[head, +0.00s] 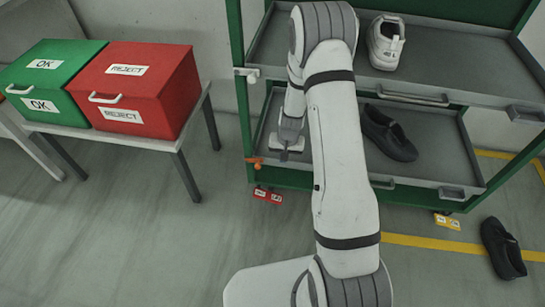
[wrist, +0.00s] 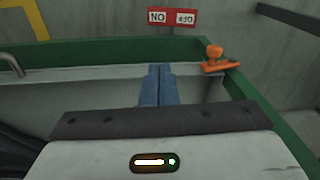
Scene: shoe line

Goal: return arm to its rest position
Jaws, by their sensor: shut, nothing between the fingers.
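My arm (head: 340,150) reaches forward over the green shelf rack in the head view, bent at the top. My gripper (head: 287,148) hangs down at the left front of the rack's lower tray (head: 445,145). In the wrist view its two blue fingers (wrist: 158,84) lie together, shut and empty. An orange lever (wrist: 218,58) sits on the green frame at the right of the fingers, apart from them. It also shows in the head view (head: 257,162), just left of my gripper. A red and white switch label (wrist: 172,17) lies beyond the tray edge.
A white shoe (head: 386,42) stands on the upper tray (head: 445,60). A black shoe (head: 388,132) lies on the lower tray, and another (head: 502,248) on the floor at right. A green OK box (head: 45,75) and red REJECT box (head: 135,90) stand on a table at left.

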